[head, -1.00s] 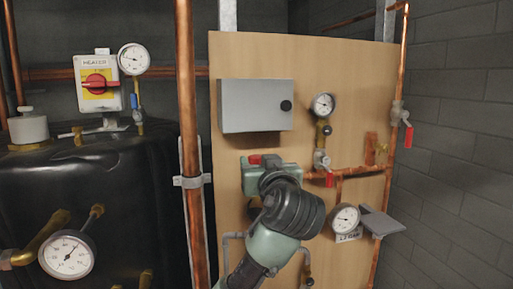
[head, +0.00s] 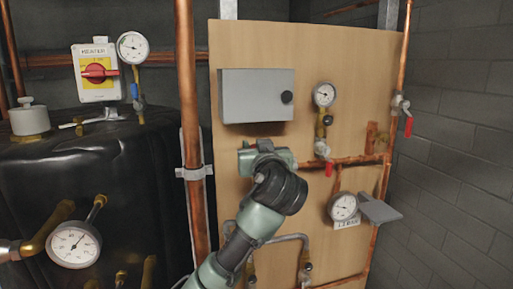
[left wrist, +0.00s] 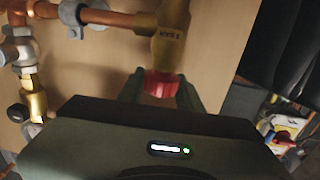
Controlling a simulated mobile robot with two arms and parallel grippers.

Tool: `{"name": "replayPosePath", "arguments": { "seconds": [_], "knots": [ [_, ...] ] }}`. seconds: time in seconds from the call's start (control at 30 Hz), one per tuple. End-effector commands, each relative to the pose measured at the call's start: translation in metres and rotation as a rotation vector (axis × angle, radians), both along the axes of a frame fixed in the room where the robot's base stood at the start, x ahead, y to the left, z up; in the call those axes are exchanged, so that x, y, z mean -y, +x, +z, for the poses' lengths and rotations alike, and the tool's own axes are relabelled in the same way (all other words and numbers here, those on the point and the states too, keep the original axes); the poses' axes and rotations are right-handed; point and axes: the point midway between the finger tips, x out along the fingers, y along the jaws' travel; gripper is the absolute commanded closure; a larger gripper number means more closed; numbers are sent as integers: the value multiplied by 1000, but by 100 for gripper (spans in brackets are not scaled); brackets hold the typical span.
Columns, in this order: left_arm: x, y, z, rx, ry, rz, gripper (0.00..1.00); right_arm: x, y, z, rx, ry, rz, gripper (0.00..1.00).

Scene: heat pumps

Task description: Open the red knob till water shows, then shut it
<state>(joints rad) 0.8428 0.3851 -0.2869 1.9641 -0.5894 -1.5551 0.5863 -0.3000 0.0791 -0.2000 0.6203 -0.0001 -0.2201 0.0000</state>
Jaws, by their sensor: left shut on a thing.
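The red knob (left wrist: 162,84) sits under a brass valve body in the left wrist view. My left gripper (left wrist: 160,92) has its two green fingers around the knob, one on each side, and is shut on it. In the head view my left gripper (head: 262,157) is against the wooden board, below the grey box, and hides the knob there. No water can be made out in either view. My right gripper is in neither view.
A grey box (head: 257,95) hangs above the gripper. A gauge (head: 343,206), a red-handled valve (head: 329,169) and copper pipes (head: 350,161) are to its right. A tall copper pipe (head: 188,120) and a black tank (head: 100,190) stand left.

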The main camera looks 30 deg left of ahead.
Motion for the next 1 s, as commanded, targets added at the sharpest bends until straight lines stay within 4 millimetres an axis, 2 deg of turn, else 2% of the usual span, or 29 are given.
{"name": "replayPosePath", "arguments": {
  "seconds": [0.2,0.47,0.5,0.57,0.87,1.0],
  "knots": [
    [0,0,0,5,2,-110,100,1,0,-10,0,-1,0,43],
    [1,0,1,3,2,-114,100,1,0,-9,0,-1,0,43],
    [1,0,1,3,2,-114,56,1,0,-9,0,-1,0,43],
    [1,0,1,3,2,-114,43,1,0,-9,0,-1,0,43],
    [1,-1,0,4,2,-113,43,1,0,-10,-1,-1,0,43],
    [9,-9,-2,7,1,-116,43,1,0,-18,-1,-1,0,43]
  ]
}}
